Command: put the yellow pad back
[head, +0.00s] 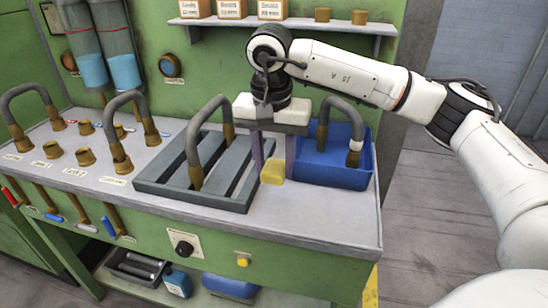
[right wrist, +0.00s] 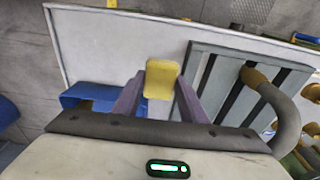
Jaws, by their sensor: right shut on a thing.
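The yellow pad (head: 272,172) is held between the two purple-grey fingers of my right gripper (head: 272,165). It hangs over the worktop between the dark slatted rack and the blue bin. In the right wrist view the yellow pad (right wrist: 162,79) stands between the fingertips of the right gripper (right wrist: 160,88), above the bare grey-white worktop. I cannot tell how far it is above the surface. My left gripper is in neither view.
The slatted rack (head: 160,187) holds a curved hose with brass ends. The blue bin (head: 335,178) on the right holds another hose. Brass sockets (head: 86,157) and hoses stand at the left. A shelf (head: 285,23) with boxes is behind. Bare worktop (head: 310,218) lies in front.

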